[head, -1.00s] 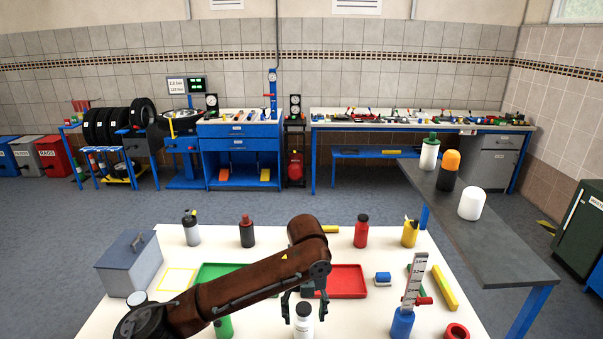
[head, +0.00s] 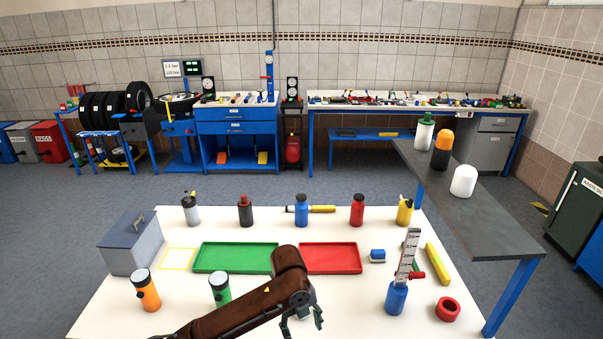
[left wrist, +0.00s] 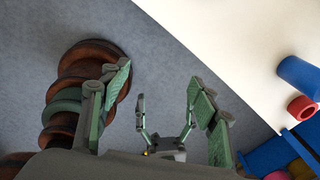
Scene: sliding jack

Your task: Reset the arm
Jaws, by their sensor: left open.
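My left gripper (head: 303,322) is low in the middle of the head view, at the end of the brown arm that crosses the near part of the white table (head: 400,325). In the left wrist view its green-padded fingers (left wrist: 160,88) are spread apart. Nothing is held between them; grey floor shows there. The arm and gripper cover part of the table's near middle, so I cannot tell clearly what stands behind them. My right gripper is not in the head view.
The table holds a green tray (head: 235,258), a red tray (head: 331,258), a grey box (head: 131,245), an orange flashlight (head: 146,291), a green flashlight (head: 220,290), a blue holder (head: 396,298) and a red ring (head: 447,309). Several bottles line the back. A grey bench (head: 465,215) stands right.

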